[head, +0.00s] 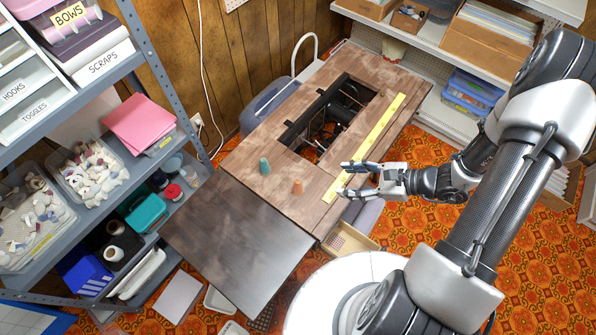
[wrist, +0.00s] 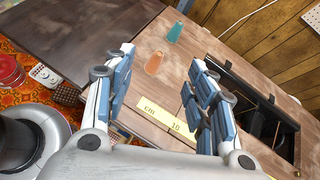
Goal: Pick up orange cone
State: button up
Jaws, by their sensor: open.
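The orange cone (head: 298,187) stands on the wooden sewing table (head: 245,170) in the head view, near its front edge. It also shows in the wrist view (wrist: 154,63), beyond my fingertips and between their lines. A teal cone (head: 264,166) stands to its left in the head view; in the wrist view it (wrist: 175,32) is farther away, up and to the right. My gripper (head: 348,178) is open and empty, to the right of the orange cone and apart from it. Both finger pairs show in the wrist view (wrist: 157,78).
A yellow ruler (head: 376,137) lies along the table, partly under my gripper in the head view. The table has an open rectangular well (head: 340,110) with dark machinery. A dark leaf (head: 230,235) extends at the front left. Shelves (head: 185,85) stand at left.

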notch_tip(320, 180, down, 4)
jog(key=m+t, duration=0.1)
jog(key=m, duration=0.2)
jog(key=b, duration=0.2)
send_near(296, 182)
jog(key=a, duration=0.2)
jog(key=shift+t, duration=0.3)
jog(key=b+x, duration=0.1)
jog(key=x, duration=0.3)
jog(key=shift+w+a+f, duration=0.1)
jog(key=shift+a+f, duration=0.05)
jog(key=shift+f, duration=0.15)
jog(key=shift+w+a+f, duration=0.2)
jog(key=shift+w+a, duration=0.05)
jog(key=shift+a, duration=0.15)
jog(key=shift+c, duration=0.5)
jog(key=c, duration=1)
jog(key=shift+r, duration=0.1)
